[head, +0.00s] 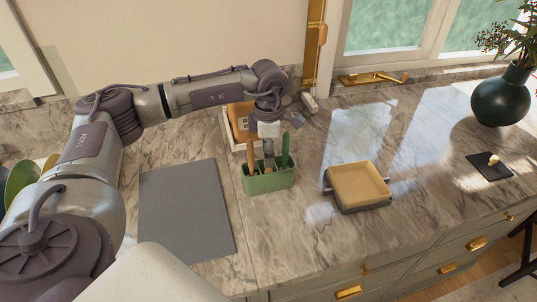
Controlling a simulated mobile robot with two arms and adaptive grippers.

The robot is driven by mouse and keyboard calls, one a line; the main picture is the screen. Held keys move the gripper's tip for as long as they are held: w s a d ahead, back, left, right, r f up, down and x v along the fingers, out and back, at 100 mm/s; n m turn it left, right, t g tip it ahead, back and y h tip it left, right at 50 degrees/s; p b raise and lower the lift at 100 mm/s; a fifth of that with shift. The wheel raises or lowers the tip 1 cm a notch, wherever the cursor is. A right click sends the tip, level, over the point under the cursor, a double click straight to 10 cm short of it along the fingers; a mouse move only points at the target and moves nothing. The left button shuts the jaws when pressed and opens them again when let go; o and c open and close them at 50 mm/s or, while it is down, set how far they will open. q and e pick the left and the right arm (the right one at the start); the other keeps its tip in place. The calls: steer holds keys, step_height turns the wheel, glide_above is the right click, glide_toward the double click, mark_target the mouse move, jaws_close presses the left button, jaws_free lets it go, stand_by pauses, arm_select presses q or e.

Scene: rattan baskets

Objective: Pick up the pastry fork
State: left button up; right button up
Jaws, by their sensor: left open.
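A green utensil holder (268,182) stands on the marble counter near the middle of the head view. An item with an orange-brown handle (250,158) stands upright in its left part, and a green-handled item (286,150) stands in its right part. Something short and brownish shows between them. I cannot tell which of these is the pastry fork, as their lower ends are hidden in the holder. My left gripper (268,152) points down right over the holder, between the two handles. It is open; its fingertips are small and partly hard to make out. My right gripper is out of view.
A grey mat (186,212) lies left of the holder. A light tray with an orange-brown item (238,122) stands behind it. A square tan-topped box (359,186) stands to the right. A dark vase (502,97) and a black coaster (490,166) are at far right. The counter's right middle is clear.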

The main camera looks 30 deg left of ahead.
arm_select(q)
jaws_close()
